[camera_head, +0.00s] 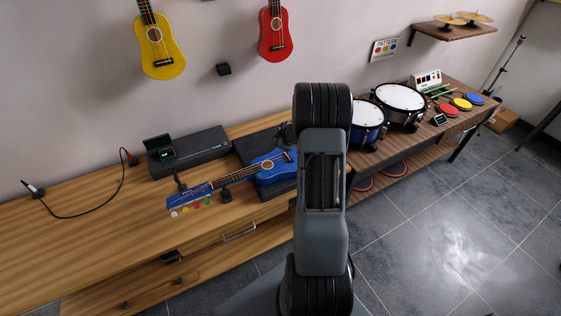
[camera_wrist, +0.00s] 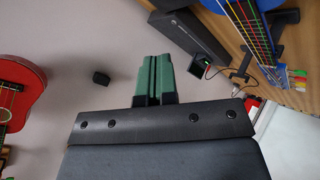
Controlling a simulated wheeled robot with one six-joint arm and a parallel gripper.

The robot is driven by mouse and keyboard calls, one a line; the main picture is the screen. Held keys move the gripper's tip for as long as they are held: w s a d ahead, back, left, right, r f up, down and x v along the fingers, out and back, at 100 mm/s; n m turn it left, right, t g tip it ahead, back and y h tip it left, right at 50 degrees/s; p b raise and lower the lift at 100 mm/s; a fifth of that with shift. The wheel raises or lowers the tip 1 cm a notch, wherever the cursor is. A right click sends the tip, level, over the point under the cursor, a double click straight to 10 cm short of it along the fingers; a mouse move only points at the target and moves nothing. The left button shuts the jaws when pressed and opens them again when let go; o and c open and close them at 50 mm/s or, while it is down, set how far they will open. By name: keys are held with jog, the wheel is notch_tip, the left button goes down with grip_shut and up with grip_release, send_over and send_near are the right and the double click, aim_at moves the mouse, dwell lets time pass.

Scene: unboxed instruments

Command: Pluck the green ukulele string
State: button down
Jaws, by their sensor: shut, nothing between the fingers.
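A blue ukulele (camera_head: 275,166) lies on the wooden bench in the head view, its neck pointing left to a headstock with coloured tuning pegs. In the wrist view its neck (camera_wrist: 250,30) shows at the upper right, with several strings in different colours, a green one (camera_wrist: 250,38) among them. My gripper (camera_wrist: 154,58) shows as two green fingers pressed together with nothing between them. It points at the wall and long black case, left of the strings and apart from them in the wrist view. In the head view my arm hides the gripper.
The long black case (camera_head: 188,151) carries a small device with a green screen (camera_head: 167,153). A cable (camera_head: 85,214) lies on the bench. Yellow (camera_head: 160,50) and red (camera_head: 275,32) ukuleles hang on the wall. Drums (camera_head: 400,98) stand on the right. The bench's left part is mostly clear.

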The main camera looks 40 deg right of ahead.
jog(key=shift+s+d+f, duration=0.1)
jog(key=shift+s+f, duration=0.05)
jog(key=shift+f, duration=0.4)
jog(key=b, duration=0.7)
send_over(280, 162)
jog(key=f, duration=0.7)
jog(key=shift+s+a, duration=0.2)
jog(key=shift+f+b, duration=0.5)
jog(key=shift+f, duration=0.35)
jog(key=shift+f, duration=0.15)
dwell(0.5)
jog(key=shift+f, duration=0.3)
jog(key=shift+f+b, duration=0.3)
dwell(0.6)
jog(key=shift+r, duration=0.2)
jog(key=shift+r+p, duration=0.6)
jog(key=shift+p, duration=0.35)
